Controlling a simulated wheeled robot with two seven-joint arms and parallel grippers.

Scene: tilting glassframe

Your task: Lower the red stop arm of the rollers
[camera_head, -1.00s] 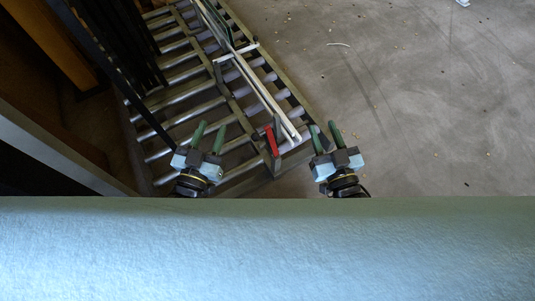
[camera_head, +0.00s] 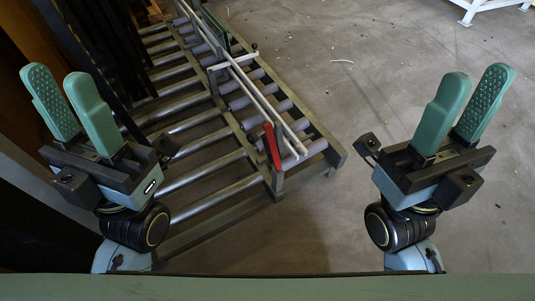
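The red stop arm (camera_head: 271,146) stands at the near end of the roller frame, in the middle of the view. It looks raised and slightly tilted, beside the end of a white bar (camera_head: 262,103). The metal rollers (camera_head: 203,153) run away from me towards the upper left. My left gripper (camera_head: 64,82) is open and empty, well to the left of the stop arm. My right gripper (camera_head: 474,80) is open and empty, well to its right. Neither gripper touches the stop arm or the frame.
Dark upright slats (camera_head: 92,45) stand along the left side of the rollers. Bare concrete floor (camera_head: 400,60) lies to the right, with small litter. A white metal stand (camera_head: 490,8) shows at the top right.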

